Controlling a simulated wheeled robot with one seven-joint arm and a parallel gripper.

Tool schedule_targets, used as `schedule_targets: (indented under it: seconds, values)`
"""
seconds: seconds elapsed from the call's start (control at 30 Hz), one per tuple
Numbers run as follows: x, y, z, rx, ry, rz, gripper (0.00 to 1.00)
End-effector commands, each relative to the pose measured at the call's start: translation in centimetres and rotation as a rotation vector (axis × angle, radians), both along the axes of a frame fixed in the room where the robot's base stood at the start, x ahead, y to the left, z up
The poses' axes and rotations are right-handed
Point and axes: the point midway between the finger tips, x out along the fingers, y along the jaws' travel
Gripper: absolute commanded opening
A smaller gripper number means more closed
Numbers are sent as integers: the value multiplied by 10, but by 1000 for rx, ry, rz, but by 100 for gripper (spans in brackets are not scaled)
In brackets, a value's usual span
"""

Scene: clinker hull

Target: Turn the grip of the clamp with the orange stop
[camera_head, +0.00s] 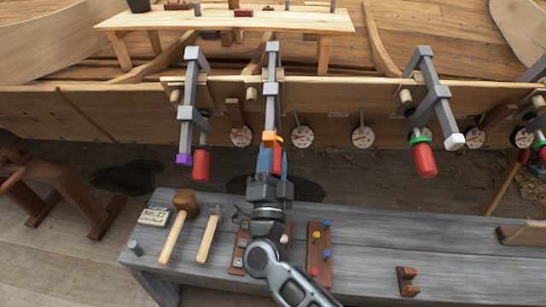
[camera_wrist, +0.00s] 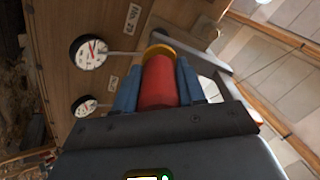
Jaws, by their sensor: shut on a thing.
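The clamp with the orange stop (camera_head: 269,135) hangs on the edge of the hull plank, in the middle of the head view. Its grey bar runs up over the plank. My gripper (camera_head: 271,165) reaches it from below, with blue fingers on both sides of its red grip. In the wrist view the red grip (camera_wrist: 159,82) lies between my blue fingers (camera_wrist: 158,88), which are shut on it. My fingers hide part of the grip in the head view.
Round dials (camera_head: 302,135) line the plank. Below, a grey bench (camera_head: 380,235) holds a mallet (camera_head: 185,205), a hammer (camera_head: 209,235) and a peg board (camera_head: 318,255).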

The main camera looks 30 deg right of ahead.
Motion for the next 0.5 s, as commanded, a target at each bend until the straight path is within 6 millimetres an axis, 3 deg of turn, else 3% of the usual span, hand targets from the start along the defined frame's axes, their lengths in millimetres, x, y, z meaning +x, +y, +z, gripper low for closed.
schedule_targets:
  seconds: [0.07, 0.1, 0.33, 0.5]
  values:
    - [0, 0, -1, 0, 2, 0, 9]
    - [0, 0, -1, 0, 2, 0, 41]
    - [0, 0, -1, 0, 2, 0, 63]
    - [0, 0, 0, -1, 1, 0, 65]
